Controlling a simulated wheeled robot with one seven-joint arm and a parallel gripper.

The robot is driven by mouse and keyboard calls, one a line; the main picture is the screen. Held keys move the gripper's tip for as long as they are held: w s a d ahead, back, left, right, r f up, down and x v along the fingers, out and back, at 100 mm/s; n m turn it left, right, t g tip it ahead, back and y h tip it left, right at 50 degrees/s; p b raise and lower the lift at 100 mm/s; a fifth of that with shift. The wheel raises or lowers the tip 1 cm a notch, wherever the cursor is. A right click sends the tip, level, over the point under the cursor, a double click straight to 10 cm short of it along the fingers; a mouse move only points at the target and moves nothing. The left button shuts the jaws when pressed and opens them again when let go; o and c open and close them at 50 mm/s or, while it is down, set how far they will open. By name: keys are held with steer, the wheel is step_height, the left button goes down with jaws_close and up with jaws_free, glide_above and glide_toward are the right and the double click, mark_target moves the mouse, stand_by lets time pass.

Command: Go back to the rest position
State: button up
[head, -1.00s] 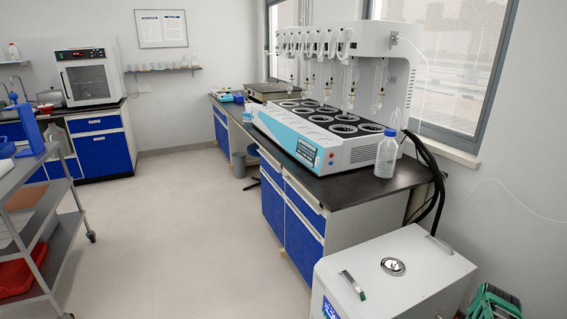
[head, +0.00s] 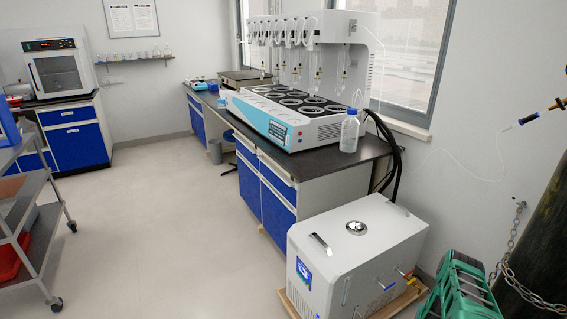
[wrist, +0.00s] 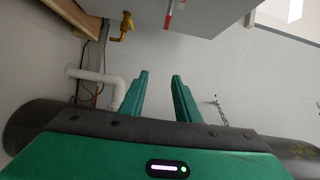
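My gripper (wrist: 158,95) shows in the wrist view with two green fingers apart and nothing between them. It is open and empty. The multi distiller (head: 290,120), a white unit with a blue front panel and several round wells, stands on the dark-topped bench (head: 335,158). A clear bottle (head: 349,132) stands at the distiller's near right corner.
A white chiller box (head: 350,250) stands on the floor in front of the bench. A metal cart (head: 38,235) is at left. The floor (head: 160,220) between is clear.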

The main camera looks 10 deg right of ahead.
steer(key=w+d+r+n+g+y, duration=0.1)
steer(key=w+d+r+n+y, duration=0.25)
steer(key=w+r, duration=0.4)
steer(key=w+d+r+n+y, duration=0.2)
steer(key=w+r+n, duration=0.2)
steer(key=w+r, duration=0.4)
steer(key=s+a+r+n+g+y, duration=0.1)
steer(key=a+r+n+g, duration=0.15)
steer(key=r, duration=0.75)
steer(key=s+a+r+n+g+y, duration=0.1)
steer(key=a+r+n, duration=0.2)
steer(key=r, duration=0.6)
steer(key=s+a+r+n+g+y, duration=0.1)
steer(key=s+a+r+n+g, duration=0.1)
steer(key=s+a+r, duration=0.5)
steer(key=s+a+r+n+g+y, duration=0.15)
steer(key=s+a+r, duration=0.25)
steer(key=s+r, duration=0.45)
steer(key=s+a+r+n+g+y, duration=0.1)
steer(key=s+a+r+n+g, duration=0.1)
steer(key=s+a, duration=0.5)
steer(key=s+a+r+n+g+y, duration=0.2)
steer(key=s+a, duration=0.6)
steer(key=s, duration=0.8)
step_height(320, 180, up, 3)
steer(key=shift+s+f, duration=0.15)
steer(key=shift+f, duration=0.05)
